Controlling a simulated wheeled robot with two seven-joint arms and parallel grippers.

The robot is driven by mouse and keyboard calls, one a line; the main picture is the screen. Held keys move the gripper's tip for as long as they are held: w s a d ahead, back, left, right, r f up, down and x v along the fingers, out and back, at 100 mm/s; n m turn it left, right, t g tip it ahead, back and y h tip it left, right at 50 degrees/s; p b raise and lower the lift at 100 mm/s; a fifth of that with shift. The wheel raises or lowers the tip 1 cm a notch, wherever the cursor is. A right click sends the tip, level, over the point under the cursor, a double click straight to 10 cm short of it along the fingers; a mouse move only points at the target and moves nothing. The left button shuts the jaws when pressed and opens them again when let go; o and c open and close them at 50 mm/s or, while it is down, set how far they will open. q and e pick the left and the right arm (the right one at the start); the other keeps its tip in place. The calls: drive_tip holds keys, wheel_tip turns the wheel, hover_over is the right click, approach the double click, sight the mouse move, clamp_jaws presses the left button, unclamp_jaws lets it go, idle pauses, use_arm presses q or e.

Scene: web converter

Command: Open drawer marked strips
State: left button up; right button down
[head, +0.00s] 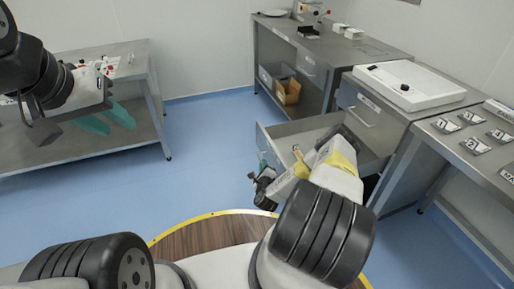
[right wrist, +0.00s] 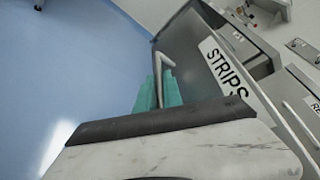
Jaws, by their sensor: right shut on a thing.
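The drawer marked strips (head: 278,131) stands pulled out from the metal cabinet on the right in the head view. Its front with the STRIPS label (right wrist: 222,70) shows in the right wrist view, beside a bar handle (right wrist: 161,70). My right gripper (head: 262,164) is at the drawer's front; in the right wrist view its teal fingers (right wrist: 158,92) are shut on the handle. My wrist covers part of the drawer in the head view. My left gripper (head: 108,118) is open and empty, in front of the left table.
Another closed drawer (head: 362,112) with a label sits in the cabinet to the right, under a white tray (head: 410,84). A metal table (head: 130,140) stands at the left. A box (head: 287,90) lies on a shelf behind. Blue floor (head: 205,140) between is clear.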

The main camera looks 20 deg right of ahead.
drive_tip(key=shift+a, duration=0.15)
drive_tip(key=c, duration=1.5)
unclamp_jaws()
drive_tip(key=v, duration=0.8)
drive_tip(key=shift+w, duration=0.1)
